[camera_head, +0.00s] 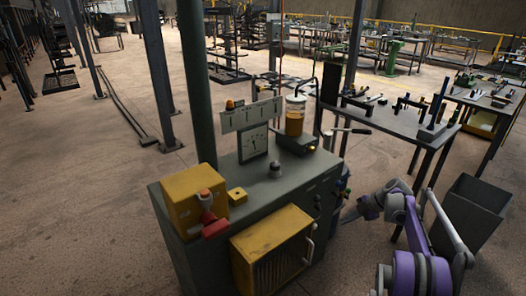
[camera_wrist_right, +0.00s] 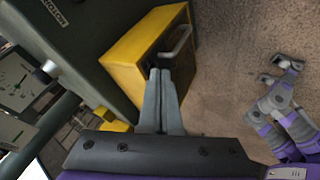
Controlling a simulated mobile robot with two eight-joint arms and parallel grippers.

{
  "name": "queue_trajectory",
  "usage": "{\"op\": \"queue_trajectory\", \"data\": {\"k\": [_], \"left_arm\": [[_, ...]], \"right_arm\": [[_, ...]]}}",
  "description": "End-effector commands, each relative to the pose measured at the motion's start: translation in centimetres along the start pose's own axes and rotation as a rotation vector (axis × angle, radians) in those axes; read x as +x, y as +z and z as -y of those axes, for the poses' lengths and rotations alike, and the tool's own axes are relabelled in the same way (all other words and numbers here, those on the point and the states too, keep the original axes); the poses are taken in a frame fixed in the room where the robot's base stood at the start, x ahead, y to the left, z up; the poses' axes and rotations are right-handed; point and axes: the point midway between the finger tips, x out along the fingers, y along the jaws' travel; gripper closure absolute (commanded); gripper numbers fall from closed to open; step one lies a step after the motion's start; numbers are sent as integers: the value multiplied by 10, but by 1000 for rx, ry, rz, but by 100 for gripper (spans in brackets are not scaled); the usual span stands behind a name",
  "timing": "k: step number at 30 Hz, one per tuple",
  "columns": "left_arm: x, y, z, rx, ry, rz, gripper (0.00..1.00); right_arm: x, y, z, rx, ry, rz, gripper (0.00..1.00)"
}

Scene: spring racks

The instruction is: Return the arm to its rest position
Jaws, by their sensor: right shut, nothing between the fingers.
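My right arm, purple and grey, comes in at the lower right of the head view.
The cabinet carries a dial (camera_head: 253,142), a jar of amber liquid (camera_head: 295,115) and a yellow unit (camera_head: 193,197). A green post (camera_head: 193,80) stands behind it. A workbench (camera_head: 390,118) and a dark bin (camera_head: 472,215) are at the right. Open floor lies left.

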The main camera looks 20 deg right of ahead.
Motion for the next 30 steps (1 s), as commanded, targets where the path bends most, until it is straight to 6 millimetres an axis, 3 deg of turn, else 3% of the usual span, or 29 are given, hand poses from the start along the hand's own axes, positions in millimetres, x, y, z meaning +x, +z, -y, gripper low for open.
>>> {"op": "queue_trajectory", "data": {"k": [5,8,12,16,20,24,30], "left_arm": [[-1,-1,0,0,0,0,22],[-5,-3,0,0,0,-2,22],[-14,-8,0,0,0,-5,22],[-22,-14,0,0,0,-8,22],[-31,-19,0,0,0,-12,22],[-40,-26,0,0,0,-16,22],[-53,-36,0,0,0,-23,22]], "right_arm": [[0,-9,-2,18,-5,4,100],[-1,-38,-7,79,-26,20,100],[-5,-110,-10,248,-65,76,100],[-11,-183,1,426,-82,148,100],[-20,-248,25,594,-72,220,100],[-31,-308,62,767,-31,289,100],[-48,-371,128,994,72,354,100]]}}
